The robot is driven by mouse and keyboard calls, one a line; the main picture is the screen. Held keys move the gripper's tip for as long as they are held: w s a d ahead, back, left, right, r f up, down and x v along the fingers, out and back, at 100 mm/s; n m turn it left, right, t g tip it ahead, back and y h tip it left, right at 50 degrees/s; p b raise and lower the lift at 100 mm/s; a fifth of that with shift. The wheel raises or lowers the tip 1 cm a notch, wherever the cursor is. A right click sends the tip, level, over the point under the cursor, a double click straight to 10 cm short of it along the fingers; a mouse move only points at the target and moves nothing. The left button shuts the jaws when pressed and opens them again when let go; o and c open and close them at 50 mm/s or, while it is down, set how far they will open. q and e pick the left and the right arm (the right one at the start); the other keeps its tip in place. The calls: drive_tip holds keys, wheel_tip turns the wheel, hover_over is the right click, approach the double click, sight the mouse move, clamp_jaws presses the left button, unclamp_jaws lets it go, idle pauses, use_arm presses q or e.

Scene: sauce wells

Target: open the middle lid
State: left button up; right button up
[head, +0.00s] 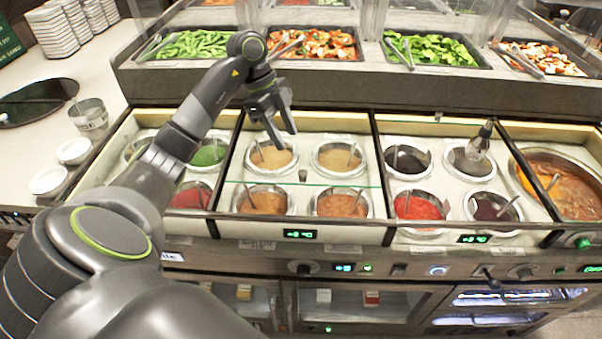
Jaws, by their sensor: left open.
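The middle sauce well (228,160) holds several round pots of tan and orange-brown sauce with spoons. A clear glass lid shows in it mainly as a thin green edge (340,186) across the middle, with a small dark knob (302,175) at that edge. How much of the well the glass covers is hard to tell. My left gripper (282,138) is open and empty, fingers pointing down, over the back left part of the well, above and behind the knob. It appears apart from the lid. My right gripper is not in view.
Wells with dark and red sauces (417,207) lie to the right, one with a standing metal utensil (480,142). A soup pot (565,185) is at far right. Vegetable trays (312,43) stand behind; white bowls (48,181) and a metal cup (89,118) are on the left counter.

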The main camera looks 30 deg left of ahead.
sight(302, 171)
use_arm(q)
drive_tip(key=p+x, duration=0.1)
drive_tip(key=x, duration=1)
drive_tip(key=shift+d, duration=0.1)
clamp_jaws()
